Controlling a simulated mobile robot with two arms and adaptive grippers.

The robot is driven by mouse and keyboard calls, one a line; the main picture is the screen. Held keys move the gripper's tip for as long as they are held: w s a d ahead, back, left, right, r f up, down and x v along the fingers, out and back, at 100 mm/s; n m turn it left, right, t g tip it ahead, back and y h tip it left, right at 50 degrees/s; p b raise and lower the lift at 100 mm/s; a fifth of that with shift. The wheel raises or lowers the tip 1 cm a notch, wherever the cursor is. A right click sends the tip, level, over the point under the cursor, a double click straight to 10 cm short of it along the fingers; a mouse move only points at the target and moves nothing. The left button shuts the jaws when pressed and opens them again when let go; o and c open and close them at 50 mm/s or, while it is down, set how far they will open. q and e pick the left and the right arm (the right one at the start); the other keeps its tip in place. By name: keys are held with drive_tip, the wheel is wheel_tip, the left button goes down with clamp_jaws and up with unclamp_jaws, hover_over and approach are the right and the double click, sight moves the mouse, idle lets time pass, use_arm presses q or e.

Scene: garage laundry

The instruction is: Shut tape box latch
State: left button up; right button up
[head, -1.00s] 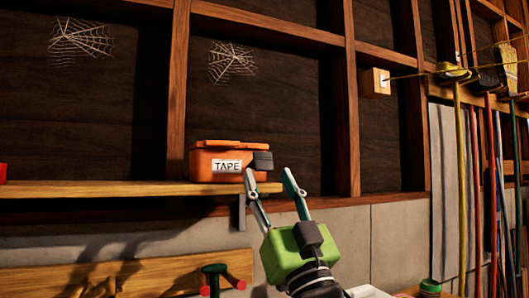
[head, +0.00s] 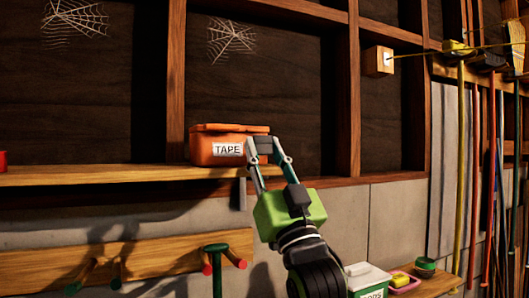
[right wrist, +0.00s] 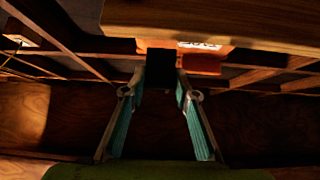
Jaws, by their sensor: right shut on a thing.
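The orange tape box (head: 204,151), with a white TAPE label, sits on the wooden shelf (head: 90,176). Its lid (head: 225,128) is down on top. The dark grey latch (head: 264,148) is at the box's right front. My right gripper (head: 263,143) is shut on the latch, one finger on each side. In the right wrist view the black latch (right wrist: 160,72) is between the fingertips, with the orange box (right wrist: 203,64) behind it. I cannot tell whether the latch is fastened. My left gripper is not in view.
A peg rail (head: 160,257) with red and green pegs is on the wall below the shelf. A white, green-labelled container (head: 369,277) and a yellow sponge (head: 399,281) are at the lower right. Long-handled tools (head: 460,160) hang at the right.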

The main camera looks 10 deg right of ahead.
sight(263, 136)
drive_tip(key=shift+r, duration=0.15)
drive_tip(key=shift+r+g+h, duration=0.5)
drive_tip(key=shift+r+g, duration=0.2)
drive_tip(key=shift+g, duration=0.6)
drive_tip(key=shift+w+a+r+g+h, duration=0.1)
drive_tip(key=shift+w+r+g+h, duration=0.2)
drive_tip(key=shift+g, duration=0.65)
drive_tip(key=shift+w+r+g+h, duration=0.1)
drive_tip(key=shift+r+g+h, duration=0.25)
drive_tip(key=shift+g, duration=0.6)
drive_tip(key=shift+r, duration=0.1)
drive_tip(key=o, duration=1.1)
drive_tip(key=v, duration=1.2)
